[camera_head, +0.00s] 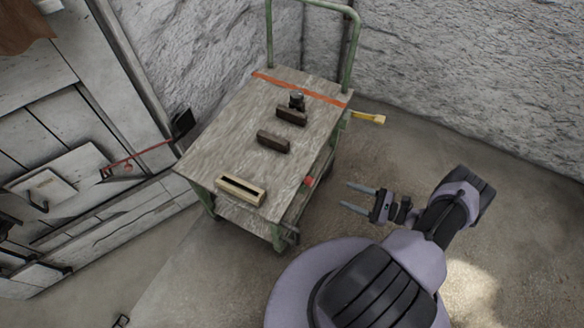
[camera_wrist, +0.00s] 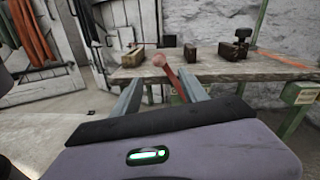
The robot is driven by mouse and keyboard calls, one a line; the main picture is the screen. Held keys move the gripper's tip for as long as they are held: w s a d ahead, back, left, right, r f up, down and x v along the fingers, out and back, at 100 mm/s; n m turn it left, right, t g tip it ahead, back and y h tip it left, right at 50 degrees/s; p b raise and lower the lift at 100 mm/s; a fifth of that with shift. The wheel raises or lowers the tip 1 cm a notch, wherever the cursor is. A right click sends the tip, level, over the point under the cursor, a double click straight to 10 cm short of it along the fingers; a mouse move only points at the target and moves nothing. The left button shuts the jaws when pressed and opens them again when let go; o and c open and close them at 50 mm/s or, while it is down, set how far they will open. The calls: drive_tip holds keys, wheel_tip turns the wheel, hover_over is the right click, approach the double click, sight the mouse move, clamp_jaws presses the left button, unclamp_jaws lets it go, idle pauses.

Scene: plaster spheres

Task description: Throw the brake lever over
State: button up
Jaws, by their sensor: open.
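The brake lever (camera_wrist: 174,78) shows in the wrist view as a red bar with a round reddish knob on top, at the near edge of the cart. In the head view a small red part of the lever (camera_head: 309,181) shows at the cart's right side. My gripper (camera_head: 346,195) is open and empty, its two fingers pointing at the cart from the right, a little apart from the lever. In the wrist view the lever stands ahead, between the fingers of my gripper (camera_wrist: 161,88). The lever's lower end is hard to make out.
The green-framed cart has a wooden top (camera_head: 231,158) bearing a pale wooden block (camera_head: 240,190), dark blocks (camera_head: 273,141) and an orange strap (camera_head: 300,88). A yellow handle (camera_head: 369,118) sticks out at its right. White plank doors stand left, rough walls behind.

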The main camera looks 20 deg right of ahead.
sight(305, 180)
drive_tip(key=b+x, duration=0.1)
drive_tip(key=x, duration=1.6)
drive_tip(key=shift+a+f, duration=0.2)
drive_tip(key=shift+c, duration=0.4)
clamp_jaws()
